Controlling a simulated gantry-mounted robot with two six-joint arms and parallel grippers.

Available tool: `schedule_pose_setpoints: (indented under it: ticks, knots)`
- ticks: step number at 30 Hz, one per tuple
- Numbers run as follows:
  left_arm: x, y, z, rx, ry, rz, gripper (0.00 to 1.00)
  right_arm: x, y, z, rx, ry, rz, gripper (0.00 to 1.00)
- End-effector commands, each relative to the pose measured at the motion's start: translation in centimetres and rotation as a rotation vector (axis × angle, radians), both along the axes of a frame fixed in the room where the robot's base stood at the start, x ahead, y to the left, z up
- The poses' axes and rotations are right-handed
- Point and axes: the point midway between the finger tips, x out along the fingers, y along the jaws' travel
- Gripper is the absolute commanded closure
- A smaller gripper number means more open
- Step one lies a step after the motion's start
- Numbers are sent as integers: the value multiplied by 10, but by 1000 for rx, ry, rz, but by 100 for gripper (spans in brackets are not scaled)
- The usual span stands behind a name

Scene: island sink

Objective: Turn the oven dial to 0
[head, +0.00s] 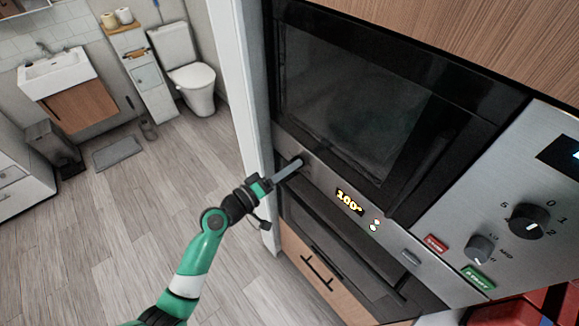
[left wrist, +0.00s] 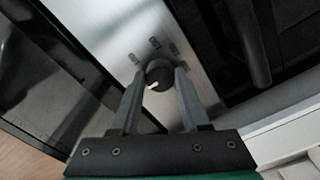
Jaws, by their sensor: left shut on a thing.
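The oven dial is a small black round knob (left wrist: 159,72) with a white mark on its lower left side in the left wrist view. My left gripper (left wrist: 158,84) is shut on the dial, one finger on each side. In the head view the fingers (head: 290,168) reach the left end of the oven panel and largely hide the dial. My right gripper is not in view.
The upper oven unit (head: 345,95) with dark glass stands above the panel. At the right, a steel panel carries a larger black knob (head: 529,217), a grey knob (head: 479,249), and red and green buttons. Open wooden floor (head: 130,210) lies to the left.

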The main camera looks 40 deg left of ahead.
Motion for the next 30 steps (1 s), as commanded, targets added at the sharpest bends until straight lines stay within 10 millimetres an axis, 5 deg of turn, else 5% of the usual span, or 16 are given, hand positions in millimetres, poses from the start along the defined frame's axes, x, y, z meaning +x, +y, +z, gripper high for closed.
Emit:
schedule_pose_setpoints:
  ticks: [14, 15, 19, 30]
  knots:
    - [0, 0, 1, -18, -1, 0, 100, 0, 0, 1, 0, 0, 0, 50]
    - [0, 0, 1, -18, -1, 0, 51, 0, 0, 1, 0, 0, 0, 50]
    - [0, 0, 1, -18, -1, 0, 28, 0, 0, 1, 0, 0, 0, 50]
    - [-4, 1, 0, -18, 1, 1, 25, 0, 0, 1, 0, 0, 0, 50]
